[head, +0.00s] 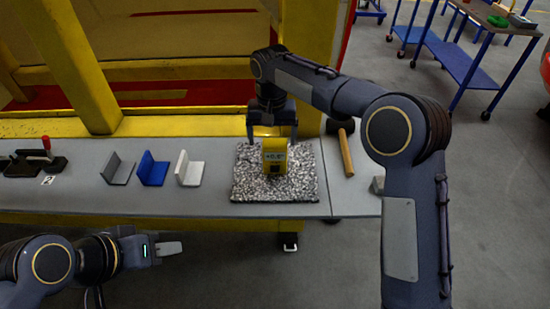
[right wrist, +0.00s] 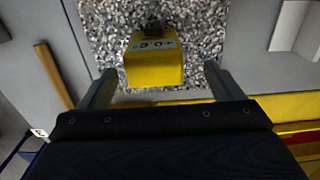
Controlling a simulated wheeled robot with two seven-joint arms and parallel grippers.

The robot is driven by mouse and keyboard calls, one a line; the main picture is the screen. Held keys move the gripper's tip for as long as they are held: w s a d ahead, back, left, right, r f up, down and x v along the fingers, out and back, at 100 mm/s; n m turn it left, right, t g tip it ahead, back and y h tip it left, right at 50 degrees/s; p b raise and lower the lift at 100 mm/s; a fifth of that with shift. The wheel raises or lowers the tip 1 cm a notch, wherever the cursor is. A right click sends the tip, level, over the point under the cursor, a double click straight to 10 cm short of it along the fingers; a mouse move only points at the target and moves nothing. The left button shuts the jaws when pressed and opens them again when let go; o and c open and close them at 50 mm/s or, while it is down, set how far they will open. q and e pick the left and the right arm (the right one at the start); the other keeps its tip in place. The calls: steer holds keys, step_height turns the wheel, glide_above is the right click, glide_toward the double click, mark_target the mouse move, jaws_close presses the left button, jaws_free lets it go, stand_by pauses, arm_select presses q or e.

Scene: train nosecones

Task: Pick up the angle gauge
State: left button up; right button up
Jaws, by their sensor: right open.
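The angle gauge (head: 275,155) is a small yellow block with a dark display face. It stands on a speckled granite plate (head: 247,187) on the grey bench. In the right wrist view the gauge (right wrist: 155,65) lies between and just ahead of the fingertips. My right gripper (head: 272,140) is open behind the gauge, with one finger to each side; in the right wrist view both fingers (right wrist: 158,75) stand apart from it. My left gripper (head: 170,248) is low at the left, in front of the bench, with nothing seen in it; its finger gap is not clear.
Grey, blue and white angle brackets (head: 153,169) stand on the bench left of the plate. A toggle clamp (head: 35,163) is at the far left. A mallet with a wooden handle (head: 346,153) lies right of the plate. Yellow framework (head: 200,125) rises behind the bench.

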mark_target(275, 154)
steer(key=f, duration=0.2)
steer(key=f+p, duration=0.1)
steer(key=f, duration=0.3)
steer(key=shift+w+d+f+p, duration=0.15)
steer(key=shift+d+f+p, duration=0.1)
steer(key=shift+d+p, duration=0.15)
steer(key=shift+f, duration=0.45)
steer(key=c, duration=1.2)
